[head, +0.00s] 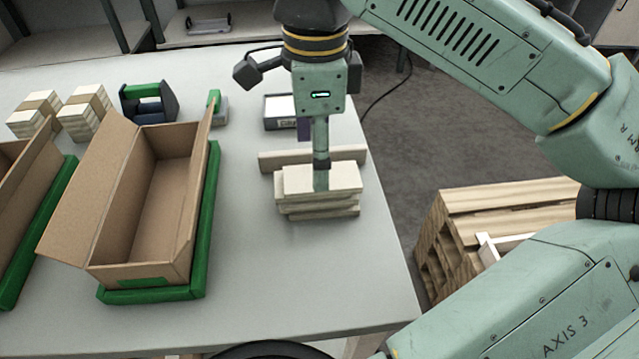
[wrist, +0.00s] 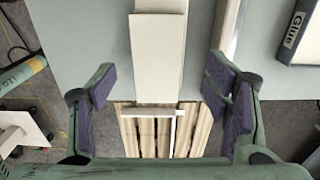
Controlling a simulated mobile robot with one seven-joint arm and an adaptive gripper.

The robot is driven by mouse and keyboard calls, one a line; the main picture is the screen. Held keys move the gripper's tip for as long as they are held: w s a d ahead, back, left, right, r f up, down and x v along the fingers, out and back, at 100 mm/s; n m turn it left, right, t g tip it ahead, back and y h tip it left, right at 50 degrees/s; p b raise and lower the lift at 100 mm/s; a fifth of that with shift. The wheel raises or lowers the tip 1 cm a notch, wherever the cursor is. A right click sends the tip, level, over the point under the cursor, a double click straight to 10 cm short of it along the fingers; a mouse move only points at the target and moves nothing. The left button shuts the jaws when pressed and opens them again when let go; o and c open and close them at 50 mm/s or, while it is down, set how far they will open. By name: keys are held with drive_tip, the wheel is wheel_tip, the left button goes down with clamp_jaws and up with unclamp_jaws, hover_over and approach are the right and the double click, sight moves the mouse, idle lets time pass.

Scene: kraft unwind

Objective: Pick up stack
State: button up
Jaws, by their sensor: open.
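The stack (head: 318,205) is a pile of several pale cream slabs on the grey table, with slightly uneven edges. In the wrist view, its top slab (wrist: 157,60) runs lengthwise between the two fingers, with clear gaps on both sides. My gripper (head: 319,170) points down at the stack and is open. In the wrist view, the purple finger pads of my gripper (wrist: 160,98) stand wide apart with nothing held. The head view sees the fingers nearly edge on, so their exact height against the slabs is hard to tell.
A pale upright strip (head: 354,157) stands just behind the stack. An open cardboard box (head: 150,195) sits in a green tray (head: 207,240) to the left. A glue box (head: 280,106) and banded stacks (head: 84,120) are farther back. A wooden pallet pile (head: 470,210) is beyond the right table edge.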

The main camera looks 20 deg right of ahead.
wheel_tip(320, 180, down, 7)
drive_tip(key=shift+r+p, duration=0.2)
drive_tip(key=shift+p, duration=0.25)
drive_tip(key=c, duration=1.3)
drive_tip(key=shift+r, duration=0.15)
drive_tip(key=shift+c, duration=0.2)
